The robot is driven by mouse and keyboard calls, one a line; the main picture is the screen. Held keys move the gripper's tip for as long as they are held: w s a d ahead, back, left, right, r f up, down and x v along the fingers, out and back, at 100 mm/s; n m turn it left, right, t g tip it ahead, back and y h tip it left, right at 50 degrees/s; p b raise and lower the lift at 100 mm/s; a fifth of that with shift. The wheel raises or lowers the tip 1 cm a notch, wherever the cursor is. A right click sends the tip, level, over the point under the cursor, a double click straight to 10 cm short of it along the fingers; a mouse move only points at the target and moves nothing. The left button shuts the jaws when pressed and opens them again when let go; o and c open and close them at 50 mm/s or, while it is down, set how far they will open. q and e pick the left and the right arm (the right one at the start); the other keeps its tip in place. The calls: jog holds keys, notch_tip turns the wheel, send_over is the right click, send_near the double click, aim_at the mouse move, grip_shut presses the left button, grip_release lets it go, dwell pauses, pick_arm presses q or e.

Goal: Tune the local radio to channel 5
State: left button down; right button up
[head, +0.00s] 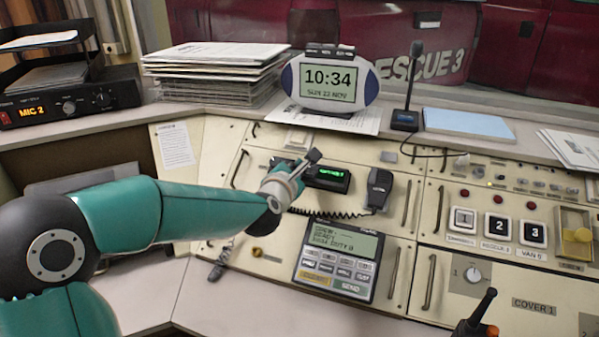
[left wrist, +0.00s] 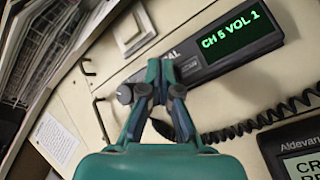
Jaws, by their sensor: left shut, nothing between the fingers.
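The local radio (head: 326,178) is a dark box with a lit green display, set on the cream console. In the left wrist view the radio (left wrist: 262,50) reads "CH 5 VOL 1". My left gripper (head: 313,156) is shut and empty at the left end of the radio. I cannot tell whether the fingertips touch the radio. My right gripper is not in view.
A handset (head: 379,188) on a coiled cord hangs right of the radio. A keypad unit (head: 338,258) lies below. A clock (head: 331,82) and a desk microphone (head: 405,120) stand behind. Another radio (head: 70,104) showing "MIC 2" is at the far left.

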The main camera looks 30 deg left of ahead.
pick_arm(q)
jog(key=shift+s+r, duration=0.25)
jog(key=shift+r, duration=0.15)
jog(key=shift+s+d+r+p, duration=0.15)
jog(key=shift+s+r+p, duration=0.3)
jog(key=shift+r, duration=0.25)
jog(key=shift+s+d+r+p, duration=0.1)
jog(key=shift+s+r+p, duration=0.35)
jog(key=shift+r, duration=0.25)
jog(key=shift+s+d+r+p, duration=0.15)
jog(key=shift+s+r+p, duration=0.25)
jog(key=shift+r, duration=0.3)
